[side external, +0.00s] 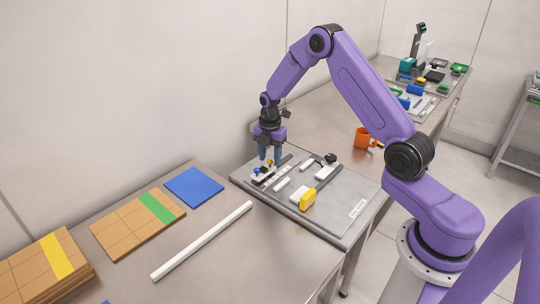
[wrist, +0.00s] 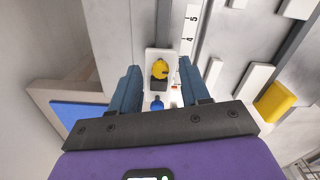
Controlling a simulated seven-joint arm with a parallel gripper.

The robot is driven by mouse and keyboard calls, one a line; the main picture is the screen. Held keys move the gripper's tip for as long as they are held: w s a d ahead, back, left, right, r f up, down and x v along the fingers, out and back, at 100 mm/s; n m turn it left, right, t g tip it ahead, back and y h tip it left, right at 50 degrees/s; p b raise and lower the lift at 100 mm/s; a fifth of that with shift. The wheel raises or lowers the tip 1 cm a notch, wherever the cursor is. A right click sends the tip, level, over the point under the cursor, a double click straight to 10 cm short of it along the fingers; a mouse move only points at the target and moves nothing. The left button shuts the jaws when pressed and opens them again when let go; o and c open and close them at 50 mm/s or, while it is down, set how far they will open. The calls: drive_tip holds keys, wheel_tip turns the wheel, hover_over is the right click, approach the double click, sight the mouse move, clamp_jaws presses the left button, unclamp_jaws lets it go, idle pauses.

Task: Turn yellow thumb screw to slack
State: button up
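The yellow thumb screw (wrist: 159,68) stands on a small white block with a dark part, beside a numbered scale strip (wrist: 187,40). In the side external view the yellow screw (side external: 270,162) is tiny, just by my fingertips. My gripper (wrist: 168,80) points down with its two blue fingers apart, one on each side of the screw in the wrist view. The fingers look clear of it, and nothing is held. In the side external view my gripper (side external: 270,160) is low over the fixture plate (side external: 345,190). A small blue knob (wrist: 157,103) sits nearer my palm. Exact fingertip height is unclear.
A larger yellow block (side external: 307,200) and white blocks sit on the plate to the right. A blue square (side external: 194,187), a white rod (side external: 203,241) and cardboard stacks (side external: 137,222) lie to the left. The wall is close.

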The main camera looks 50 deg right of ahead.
sight(270, 160)
wheel_tip(270, 160, up, 17)
drive_tip(key=shift+r, duration=0.2)
idle(0.5)
drive_tip(key=shift+a, duration=0.1)
drive_tip(key=s+a+r+m, duration=0.2)
drive_tip(key=s+a+m, duration=0.2)
drive_tip(key=s+a, duration=1.2)
drive_tip(key=s+f+m, duration=0.2)
drive_tip(key=s+m, duration=0.2)
drive_tip(key=s, duration=1.7)
drive_tip(key=shift+s+d, duration=0.15)
drive_tip(key=shift+s, duration=0.15)
idle(0.5)
